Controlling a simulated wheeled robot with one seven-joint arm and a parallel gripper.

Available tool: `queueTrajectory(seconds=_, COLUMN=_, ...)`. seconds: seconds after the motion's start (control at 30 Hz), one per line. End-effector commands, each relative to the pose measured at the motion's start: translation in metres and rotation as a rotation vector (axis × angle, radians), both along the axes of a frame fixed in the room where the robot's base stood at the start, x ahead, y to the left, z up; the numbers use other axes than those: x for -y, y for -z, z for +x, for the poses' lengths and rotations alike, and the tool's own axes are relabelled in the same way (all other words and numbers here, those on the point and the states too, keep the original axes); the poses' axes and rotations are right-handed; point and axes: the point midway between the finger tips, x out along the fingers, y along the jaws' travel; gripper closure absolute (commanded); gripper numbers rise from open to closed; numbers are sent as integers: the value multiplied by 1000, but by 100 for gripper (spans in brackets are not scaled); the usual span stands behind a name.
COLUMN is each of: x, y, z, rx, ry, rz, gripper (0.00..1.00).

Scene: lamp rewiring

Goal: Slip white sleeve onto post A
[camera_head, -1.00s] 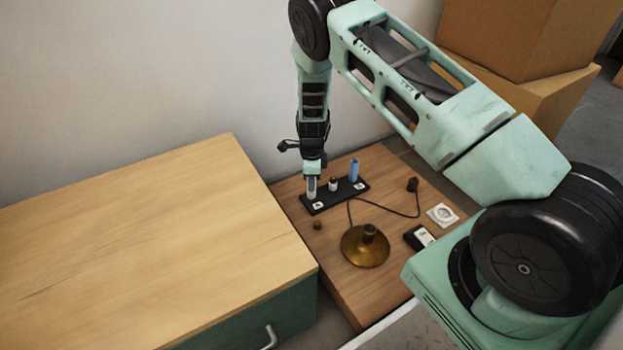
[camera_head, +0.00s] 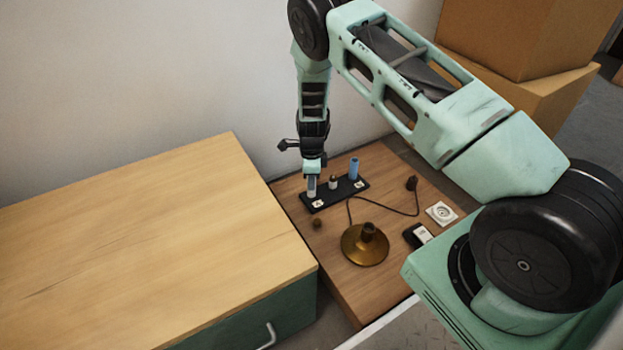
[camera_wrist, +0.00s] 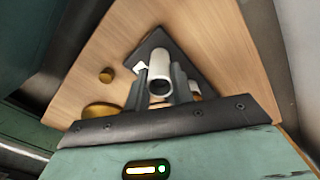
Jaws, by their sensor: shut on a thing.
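My gripper (camera_head: 312,180) points down over the left end of the black post base (camera_head: 325,199). It is shut on the white sleeve (camera_wrist: 158,64), a short hollow tube. In the wrist view the sleeve stands between the fingers, with its open end facing the camera. In the head view the sleeve (camera_head: 311,188) is low at the base's left end, beside a white label. Post A itself is hidden, so I cannot tell how far the sleeve is around it. A short light post (camera_head: 333,182) and a blue sleeve (camera_head: 353,168) stand farther right on the base.
A brass lamp base (camera_head: 365,246) with a dark cord sits in front on the wooden board (camera_head: 345,285). A small brown knob (camera_head: 317,223), a black switch (camera_head: 417,236) and a white socket plate (camera_head: 441,213) lie nearby. A wooden-topped cabinet (camera_head: 150,240) stands left.

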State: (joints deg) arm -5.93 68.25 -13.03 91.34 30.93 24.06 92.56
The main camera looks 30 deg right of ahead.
Motion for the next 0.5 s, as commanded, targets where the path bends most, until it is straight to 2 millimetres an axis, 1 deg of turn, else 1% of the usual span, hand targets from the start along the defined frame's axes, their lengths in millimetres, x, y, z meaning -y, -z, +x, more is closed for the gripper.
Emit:
queueTrajectory(seconds=0.47, x=0, y=2, z=0, rx=1, ry=0, rz=0, gripper=97)
queueTrajectory(seconds=0.5, x=0, y=2, z=0, rx=1, ry=0, rz=-1, gripper=65)
